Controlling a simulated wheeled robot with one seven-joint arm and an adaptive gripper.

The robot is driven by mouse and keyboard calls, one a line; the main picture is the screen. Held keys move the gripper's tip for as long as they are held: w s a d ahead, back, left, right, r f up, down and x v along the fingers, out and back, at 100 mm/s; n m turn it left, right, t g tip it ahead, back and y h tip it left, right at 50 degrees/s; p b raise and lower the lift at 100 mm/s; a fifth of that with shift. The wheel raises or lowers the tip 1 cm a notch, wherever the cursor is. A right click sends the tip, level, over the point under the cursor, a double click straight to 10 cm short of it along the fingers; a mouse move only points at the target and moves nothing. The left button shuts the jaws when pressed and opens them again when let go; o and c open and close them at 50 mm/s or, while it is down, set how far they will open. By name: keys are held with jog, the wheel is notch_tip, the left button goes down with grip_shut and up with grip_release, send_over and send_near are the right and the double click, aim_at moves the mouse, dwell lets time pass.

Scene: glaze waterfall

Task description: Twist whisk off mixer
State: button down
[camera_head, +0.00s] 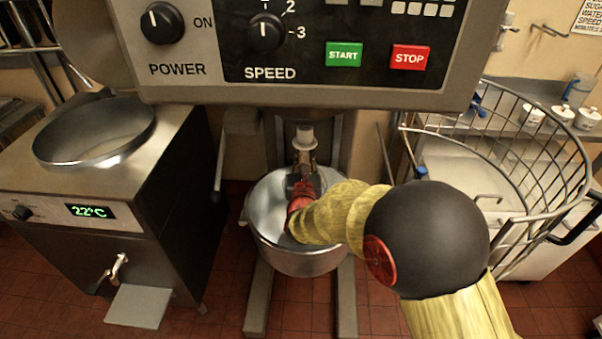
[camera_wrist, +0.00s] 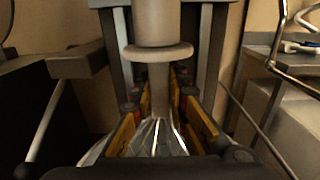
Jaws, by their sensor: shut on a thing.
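The mixer is a grey machine with a control panel (camera_head: 300,84) and a drive shaft (camera_head: 304,137) pointing down above a steel bowl (camera_head: 300,260). In the wrist view the whisk (camera_wrist: 158,90) hangs below the round collar of the shaft (camera_wrist: 158,25), its wires (camera_wrist: 155,140) spreading lower down. My gripper (camera_head: 304,172) reaches over the bowl, just under the shaft. In the wrist view its yellow-padded fingers (camera_wrist: 160,110) stand either side of the whisk's neck and are shut on it. The lower wires are hidden behind my gripper.
A steel kettle unit (camera_head: 100,190) with a 22°C display stands at left. A wire bowl guard (camera_head: 510,150) is swung out at right, near my arm. Bottles and tubs (camera_head: 560,115) sit on the right counter. Red tiled floor (camera_head: 230,270) shows between the machines.

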jog(key=shift+f+b, duration=0.65)
jog(key=shift+f, duration=0.15)
